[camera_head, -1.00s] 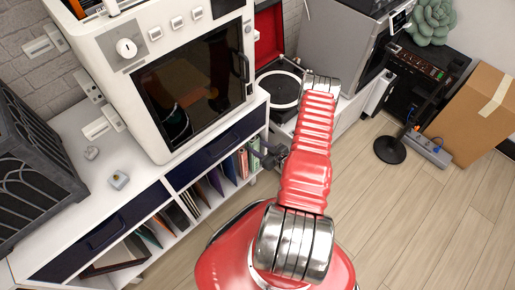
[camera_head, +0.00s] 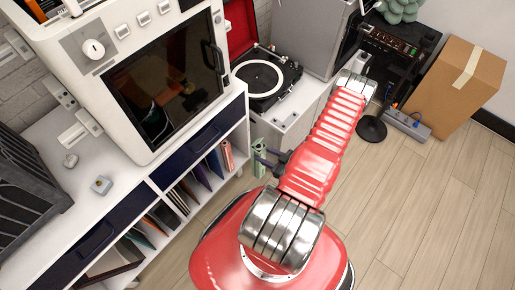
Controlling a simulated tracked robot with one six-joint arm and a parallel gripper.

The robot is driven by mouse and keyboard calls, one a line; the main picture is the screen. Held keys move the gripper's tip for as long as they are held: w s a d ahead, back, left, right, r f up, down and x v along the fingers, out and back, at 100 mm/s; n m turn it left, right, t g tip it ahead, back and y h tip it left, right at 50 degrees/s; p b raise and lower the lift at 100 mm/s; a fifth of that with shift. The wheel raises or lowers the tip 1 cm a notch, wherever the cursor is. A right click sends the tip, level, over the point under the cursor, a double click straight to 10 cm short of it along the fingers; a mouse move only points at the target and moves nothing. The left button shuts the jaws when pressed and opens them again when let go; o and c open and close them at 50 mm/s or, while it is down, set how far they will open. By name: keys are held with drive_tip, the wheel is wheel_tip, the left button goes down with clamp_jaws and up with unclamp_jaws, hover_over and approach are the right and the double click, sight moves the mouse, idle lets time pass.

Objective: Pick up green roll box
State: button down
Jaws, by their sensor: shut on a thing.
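The green roll box (camera_head: 258,148) is a small, narrow, pale green upright box, just right of the white shelf unit's end. My gripper (camera_head: 265,161), dark and small in this view, reaches out from the left side of my red arm and is shut on the box. My gripper's fingers cross in front of part of the box. The exact contact and the box's far side are hidden.
A white shelf unit (camera_head: 236,112) with books stands at left, bearing a large white machine (camera_head: 135,120). A record player (camera_head: 270,80) sits behind the box. A cardboard box (camera_head: 450,95) and power strip (camera_head: 408,124) are at right. Wooden floor (camera_head: 430,200) is clear at lower right.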

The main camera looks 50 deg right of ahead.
drive_tip(key=shift+s, duration=1.7)
